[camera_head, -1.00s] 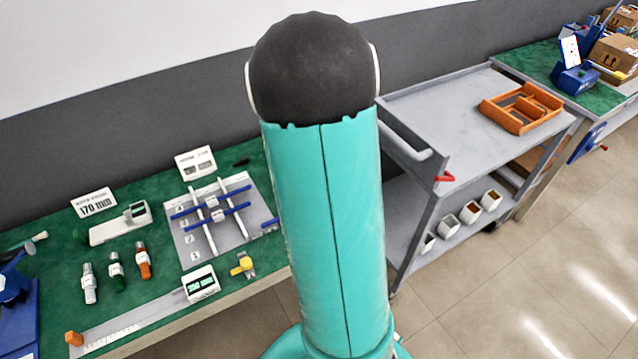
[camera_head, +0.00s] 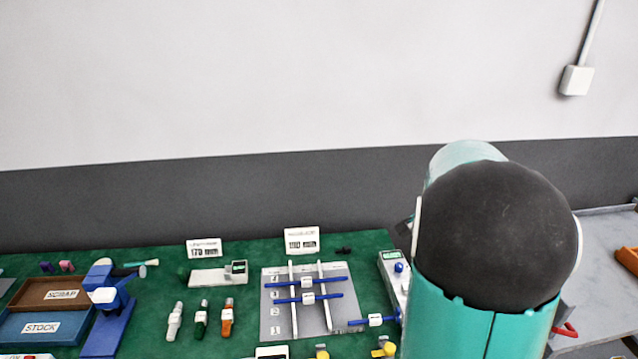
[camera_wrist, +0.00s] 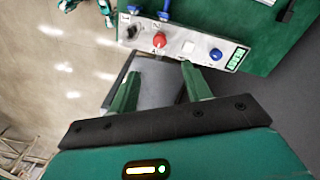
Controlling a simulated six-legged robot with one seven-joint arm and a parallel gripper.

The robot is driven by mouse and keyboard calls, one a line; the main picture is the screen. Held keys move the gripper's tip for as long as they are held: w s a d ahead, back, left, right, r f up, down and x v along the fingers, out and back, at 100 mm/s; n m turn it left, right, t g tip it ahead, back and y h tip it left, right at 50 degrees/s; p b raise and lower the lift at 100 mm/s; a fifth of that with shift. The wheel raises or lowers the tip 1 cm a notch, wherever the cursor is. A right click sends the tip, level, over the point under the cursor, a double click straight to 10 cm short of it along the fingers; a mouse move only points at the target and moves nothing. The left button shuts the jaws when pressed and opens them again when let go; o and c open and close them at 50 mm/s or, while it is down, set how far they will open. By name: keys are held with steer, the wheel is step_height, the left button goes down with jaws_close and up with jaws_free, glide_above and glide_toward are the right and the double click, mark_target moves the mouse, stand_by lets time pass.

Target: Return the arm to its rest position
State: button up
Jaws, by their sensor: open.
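My arm (camera_head: 480,335), teal with a black rounded joint (camera_head: 495,235), stands in the right half of the head view. A second teal link shows behind the joint, and my gripper is hidden there. In the wrist view my gripper (camera_wrist: 160,70) has its two green fingers spread apart with nothing between them. Past the fingertips lies a grey control panel (camera_wrist: 205,49) with a red knob, a blue button and a small green display. I cannot tell the exact gap between fingers and panel.
The green bench (camera_head: 375,245) holds a grey board (camera_head: 310,318) with blue rods, several small canisters (camera_head: 202,318), a blue stand (camera_head: 110,325) and trays marked SCRAP (camera_head: 50,293) and STOCK (camera_head: 40,327). A grey cart (camera_head: 610,235) stands at right. The wrist view shows open floor at left.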

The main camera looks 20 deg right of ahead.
steer(key=a+r+n+t, duration=0.2)
steer(key=a+r+n, duration=0.2)
steer(key=a, duration=0.5)
steer(key=a+r+n+t, duration=0.1)
steer(key=a+r+n, duration=0.3)
steer(key=a, duration=0.5)
steer(key=s+a+r+n+t, duration=0.2)
steer(key=s+a+n, duration=0.6)
steer(key=a, duration=0.5)
steer(key=shift+t, duration=0.4)
